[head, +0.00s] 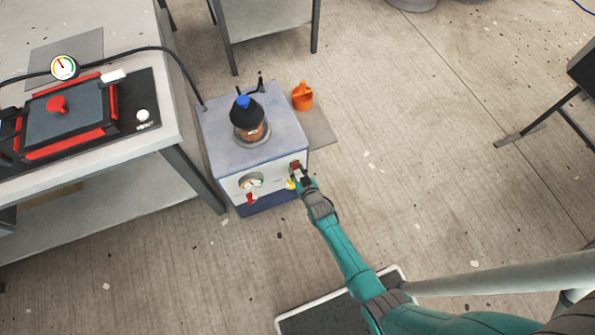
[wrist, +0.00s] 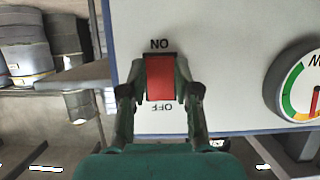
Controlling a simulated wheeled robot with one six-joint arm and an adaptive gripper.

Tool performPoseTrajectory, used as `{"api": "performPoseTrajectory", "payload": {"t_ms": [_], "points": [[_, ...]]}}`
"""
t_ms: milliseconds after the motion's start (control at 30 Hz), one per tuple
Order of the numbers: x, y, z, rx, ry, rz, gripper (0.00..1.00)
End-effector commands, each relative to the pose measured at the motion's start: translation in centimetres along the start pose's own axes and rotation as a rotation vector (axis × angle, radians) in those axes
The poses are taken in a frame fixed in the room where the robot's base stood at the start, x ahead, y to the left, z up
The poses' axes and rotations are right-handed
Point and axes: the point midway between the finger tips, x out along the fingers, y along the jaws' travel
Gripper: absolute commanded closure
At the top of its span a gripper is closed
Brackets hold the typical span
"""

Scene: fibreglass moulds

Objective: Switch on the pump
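The pump (head: 222,140) is a box with a blue-grey top and a white front panel, standing on the floor beside the table. Its red rocker switch (wrist: 160,78) is on the front panel, between an upside-down ON label above and an upside-down OFF label below in the wrist view. In the wrist view my gripper (wrist: 160,92) is open, with one finger on each side of the switch. I cannot tell whether the fingers touch it.
A pressure gauge (head: 251,181) and a red handle (head: 251,198) sit left of my gripper on the panel. The table (head: 165,110) holds a red-framed mould (head: 58,125).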

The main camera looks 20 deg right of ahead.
Motion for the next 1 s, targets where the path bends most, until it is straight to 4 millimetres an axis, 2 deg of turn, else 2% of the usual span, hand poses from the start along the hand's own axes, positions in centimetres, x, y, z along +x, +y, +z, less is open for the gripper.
{"api": "performPoseTrajectory", "payload": {"t_ms": [267, 700, 1000], "points": [[0.14, 0.0, 0.18, 0.0, 0.031, 0.0, 1.0], [0.57, -0.01, 0.49, 0.0, 0.223, 0.0, 1.0], [0.44, 0.0, 0.5, 0.0, 0.26, 0.0, 1.0]]}}
